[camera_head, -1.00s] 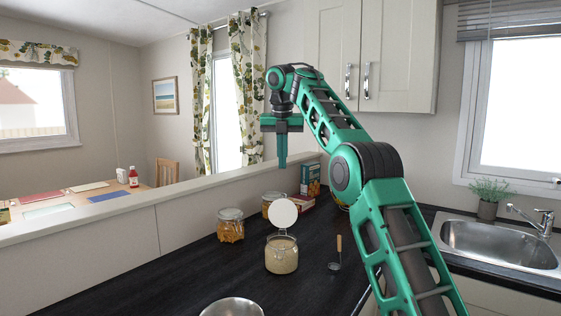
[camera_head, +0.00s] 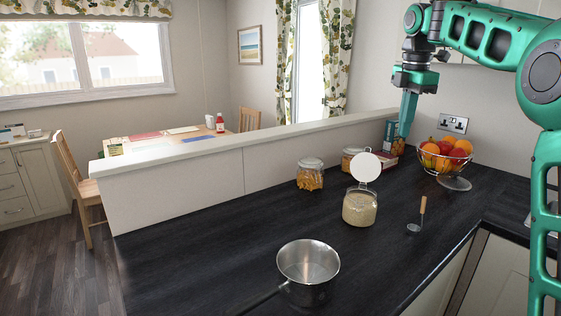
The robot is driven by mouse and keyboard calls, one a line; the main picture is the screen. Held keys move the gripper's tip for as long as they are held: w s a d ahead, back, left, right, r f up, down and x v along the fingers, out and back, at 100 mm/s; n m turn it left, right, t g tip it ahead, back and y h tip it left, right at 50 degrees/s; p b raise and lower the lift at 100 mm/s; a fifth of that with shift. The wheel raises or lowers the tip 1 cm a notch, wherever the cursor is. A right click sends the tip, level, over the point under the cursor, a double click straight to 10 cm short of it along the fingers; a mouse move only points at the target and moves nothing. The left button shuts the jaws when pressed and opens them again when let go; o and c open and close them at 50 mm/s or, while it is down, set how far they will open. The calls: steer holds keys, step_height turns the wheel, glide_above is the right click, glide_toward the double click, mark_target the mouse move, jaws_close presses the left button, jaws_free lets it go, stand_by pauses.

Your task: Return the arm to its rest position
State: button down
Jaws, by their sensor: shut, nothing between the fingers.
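My green arm (camera_head: 490,35) comes in from the right edge, reaches up and bends over to the left. My gripper (camera_head: 406,132) hangs from its end, pointing down, with the fingers shut and nothing held. It is above the counter, in front of the boxes at the back wall in this view and left of the fruit bowl. Part of the arm is cut off by the top and right edges.
On the dark counter (camera_head: 200,245) are a steel saucepan (camera_head: 308,272), an open glass jar (camera_head: 359,208), a pasta jar (camera_head: 310,176), a wooden-handled utensil (camera_head: 417,218) and a wire fruit bowl (camera_head: 447,157). The counter's left part is clear. A low ledge (camera_head: 250,147) runs behind.

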steer(key=s+d+f+m, duration=0.2)
steer(key=s+f+m, duration=0.6)
steer(key=s, duration=0.6)
steer(key=s+d+f+m+g, duration=0.1)
steer(key=s+d+f+m, duration=0.2)
steer(key=s+f+m, duration=0.6)
steer(key=s+d+f+m, duration=0.2)
steer(key=s+f+m, duration=0.6)
steer(key=s, duration=1.2)
steer(key=shift+s+d+f+m, duration=0.3)
steer(key=shift+s+f+m, duration=0.1)
steer(key=shift+f, duration=0.4)
